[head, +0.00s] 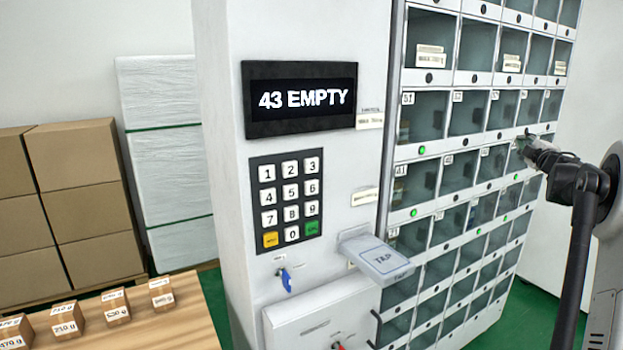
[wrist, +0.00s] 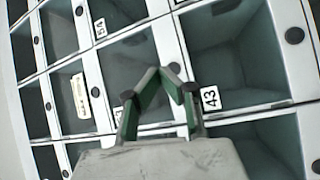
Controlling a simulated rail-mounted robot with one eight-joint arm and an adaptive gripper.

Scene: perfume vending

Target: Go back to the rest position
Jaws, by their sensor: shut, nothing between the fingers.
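My gripper (head: 526,139) is at the right in the head view, close in front of the vending machine's compartment doors. In the wrist view my gripper (wrist: 168,72) has its fingertips together with nothing between them. The fingers are in front of the compartment labelled 43 (wrist: 210,97) and the one to its left. That compartment looks empty through its front. I cannot tell whether the fingers touch the machine. The vending machine (head: 225,150) has a screen (head: 300,98) reading "43 EMPTY".
A keypad (head: 288,200) is below the screen, and a TAP reader (head: 376,258) sticks out from the front. Several small labelled boxes (head: 116,309) stand on a wooden table (head: 190,320) at lower left. Cardboard boxes (head: 85,200) are stacked behind. Green floor shows at lower right.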

